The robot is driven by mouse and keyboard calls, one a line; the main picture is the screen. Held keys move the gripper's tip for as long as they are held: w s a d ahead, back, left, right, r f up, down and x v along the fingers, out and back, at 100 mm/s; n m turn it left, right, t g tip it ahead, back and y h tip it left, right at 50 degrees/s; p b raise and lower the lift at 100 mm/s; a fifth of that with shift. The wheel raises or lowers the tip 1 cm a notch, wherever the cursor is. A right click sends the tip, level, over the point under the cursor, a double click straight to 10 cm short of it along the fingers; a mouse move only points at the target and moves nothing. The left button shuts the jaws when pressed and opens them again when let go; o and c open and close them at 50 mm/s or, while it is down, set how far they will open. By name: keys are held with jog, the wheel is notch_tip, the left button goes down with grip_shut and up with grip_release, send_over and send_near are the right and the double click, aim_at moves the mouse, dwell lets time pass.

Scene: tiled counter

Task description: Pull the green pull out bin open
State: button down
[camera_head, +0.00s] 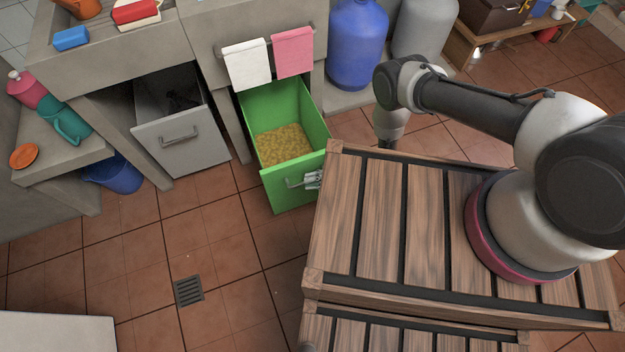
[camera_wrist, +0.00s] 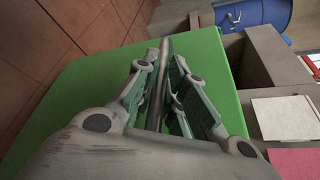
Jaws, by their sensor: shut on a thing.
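The green pull out bin (camera_head: 293,193) stands out from under the counter, with yellow-brown stuff visible inside it. Its front face fills much of the wrist view (camera_wrist: 90,85). A metal bar handle (camera_head: 295,184) is on the front face; it shows in the wrist view (camera_wrist: 164,48) between the fingers. My gripper (camera_head: 313,179) is at the bin's front, shut on the handle, with a finger on each side of it in the wrist view (camera_wrist: 165,85). Part of the gripper is hidden behind my wooden base edge in the head view.
A grey pull out bin (camera_head: 180,143) stands partly out to the left. White (camera_head: 247,64) and pink (camera_head: 293,52) towels hang above the green bin. A blue gas bottle (camera_head: 356,45) stands to the right. Tiled floor in front is clear around a drain (camera_head: 188,291).

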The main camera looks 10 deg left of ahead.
jog(key=shift+w, duration=0.1)
jog(key=c, duration=1.8)
grip_release()
jog(key=shift+o, duration=0.2)
jog(key=shift+d, duration=0.15)
jog(key=v, duration=1.1)
jog(key=shift+d, duration=0.4)
jog(key=shift+r, duration=0.1)
